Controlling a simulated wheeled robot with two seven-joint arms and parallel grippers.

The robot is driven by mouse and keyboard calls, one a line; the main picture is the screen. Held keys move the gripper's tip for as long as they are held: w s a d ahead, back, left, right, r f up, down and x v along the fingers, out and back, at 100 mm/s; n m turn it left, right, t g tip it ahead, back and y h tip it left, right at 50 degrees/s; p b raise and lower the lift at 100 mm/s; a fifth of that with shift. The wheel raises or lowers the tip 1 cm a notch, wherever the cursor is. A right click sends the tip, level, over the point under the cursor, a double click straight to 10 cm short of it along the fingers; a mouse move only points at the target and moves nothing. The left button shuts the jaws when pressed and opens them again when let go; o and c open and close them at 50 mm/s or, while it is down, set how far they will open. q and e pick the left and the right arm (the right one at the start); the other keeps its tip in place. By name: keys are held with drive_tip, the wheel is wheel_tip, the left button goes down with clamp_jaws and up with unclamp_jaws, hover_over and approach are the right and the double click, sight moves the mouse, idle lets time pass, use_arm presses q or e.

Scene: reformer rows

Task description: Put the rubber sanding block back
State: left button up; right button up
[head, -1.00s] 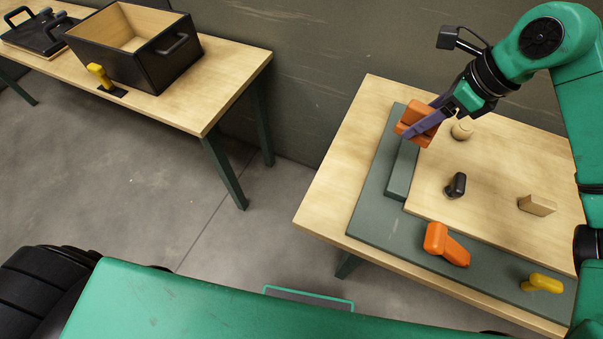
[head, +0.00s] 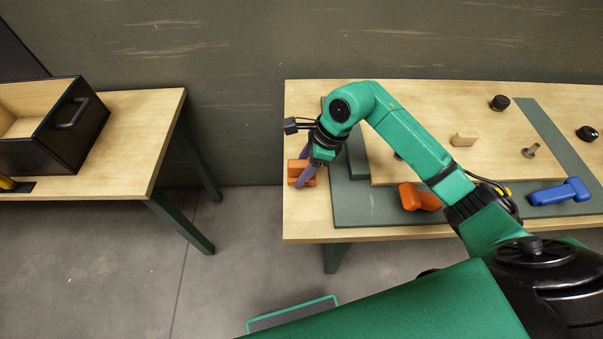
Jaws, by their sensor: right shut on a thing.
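My right gripper (head: 307,174) is shut on an orange-brown block (head: 295,168), which looks like the rubber sanding block. It holds the block over the left end of the right-hand table (head: 305,220), to the left of the grey-green mat (head: 350,208). The fingers partly hide the block, and I cannot tell whether it touches the table. A raised grey-green piece (head: 358,160) stands on the mat's left part, to the right of the gripper. My left gripper is not in view.
On the right-hand table are an orange tool (head: 419,197), a blue tool (head: 561,191), a wooden block (head: 464,139) and dark knobs (head: 499,102). My right arm hides part of the table. A black box (head: 50,140) stands on the left table (head: 145,120), across a floor gap.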

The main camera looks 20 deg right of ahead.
wheel_tip(320, 180, down, 3)
drive_tip(key=shift+d+f+p, duration=0.1)
drive_tip(key=shift+d+p, duration=0.05)
drive_tip(key=shift+p, duration=0.15)
drive_tip(key=shift+f, duration=0.15)
drive_tip(key=shift+f+b, duration=0.2)
drive_tip(key=shift+b, duration=0.1)
drive_tip(key=o, duration=1.3)
drive_tip(key=shift+r, duration=0.1)
drive_tip(key=shift+r, duration=0.3)
drive_tip(key=b+v, duration=0.2)
drive_tip(key=v, duration=0.9)
drive_tip(key=shift+d+r, duration=0.2)
drive_tip(key=shift+r, duration=0.1)
